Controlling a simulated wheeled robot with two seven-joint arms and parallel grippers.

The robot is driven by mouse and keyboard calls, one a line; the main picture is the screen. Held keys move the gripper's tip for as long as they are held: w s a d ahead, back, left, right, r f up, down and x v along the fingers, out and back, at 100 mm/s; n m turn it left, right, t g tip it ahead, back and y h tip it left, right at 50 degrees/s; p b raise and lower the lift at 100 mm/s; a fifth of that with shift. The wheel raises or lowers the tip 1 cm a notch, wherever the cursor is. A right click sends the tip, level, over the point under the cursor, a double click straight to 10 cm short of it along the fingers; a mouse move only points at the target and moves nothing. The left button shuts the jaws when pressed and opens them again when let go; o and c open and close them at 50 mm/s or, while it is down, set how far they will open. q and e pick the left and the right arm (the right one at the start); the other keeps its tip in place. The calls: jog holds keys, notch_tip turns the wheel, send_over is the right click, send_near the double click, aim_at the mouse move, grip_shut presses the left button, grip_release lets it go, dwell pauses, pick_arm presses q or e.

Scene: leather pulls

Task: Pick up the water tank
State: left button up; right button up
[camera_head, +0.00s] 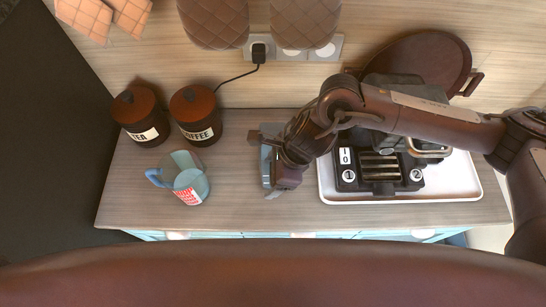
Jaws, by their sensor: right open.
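A light-blue jug-like vessel (190,183) with a handle on its left and a red-and-white label stands on the wooden counter at the left. It is the thing that looks most like a water tank, but I cannot be sure. My right gripper (270,163) is open above the counter, right of the vessel and apart from it. A blue-grey patch shows at its fingers; I cannot tell if it is part of the gripper or a thing behind it. My left gripper is not in view.
Dark canisters marked TEA (140,118) and COFFEE (195,117) stand behind the vessel. A black machine (380,172) sits on a white tray (450,185) at the right, partly hidden by my right arm. The counter (235,195) between vessel and gripper is clear.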

jog(key=shift+a+f, duration=0.1)
jog(key=shift+f, duration=0.05)
grip_shut()
dwell(0.4)
jog(key=shift+w, duration=0.1)
